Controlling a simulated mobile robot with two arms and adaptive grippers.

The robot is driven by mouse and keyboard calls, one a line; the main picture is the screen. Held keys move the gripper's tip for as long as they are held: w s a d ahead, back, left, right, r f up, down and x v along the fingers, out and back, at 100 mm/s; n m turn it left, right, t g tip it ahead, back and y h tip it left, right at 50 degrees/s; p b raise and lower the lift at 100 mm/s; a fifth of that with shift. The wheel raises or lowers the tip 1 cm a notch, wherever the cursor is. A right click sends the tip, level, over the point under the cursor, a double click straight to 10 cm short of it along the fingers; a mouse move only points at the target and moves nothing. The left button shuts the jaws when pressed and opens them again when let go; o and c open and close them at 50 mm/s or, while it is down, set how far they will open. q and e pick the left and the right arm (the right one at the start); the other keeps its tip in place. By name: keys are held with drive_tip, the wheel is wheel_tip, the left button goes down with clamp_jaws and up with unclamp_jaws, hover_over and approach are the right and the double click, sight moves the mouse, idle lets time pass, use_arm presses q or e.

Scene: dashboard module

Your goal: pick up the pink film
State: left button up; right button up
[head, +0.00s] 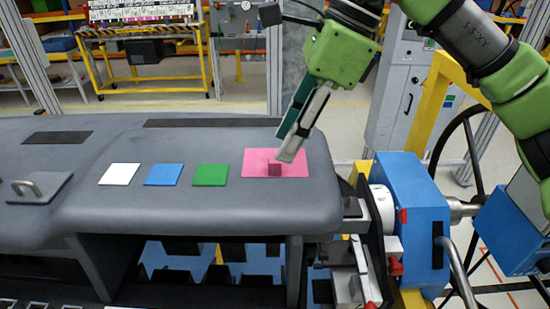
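The pink film (308,165) lies flat at the right end of the grey dashboard's top. I cannot tell whether the tips touch the film. My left gripper is not in view.
White (119,174), blue (163,174) and green (210,175) films lie in a row left of the pink one on the dashboard (190,205). A blue mechanical fixture (415,215) stands right of the dashboard. A yellow cart (150,80) stands behind.

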sight(274, 160)
drive_tip(key=p+x, duration=0.1)
drive_tip(key=x, duration=0.3)
drive_tip(key=shift+a, duration=0.1)
drive_tip(key=c, duration=0.8)
drive_tip(key=shift+r, duration=0.2)
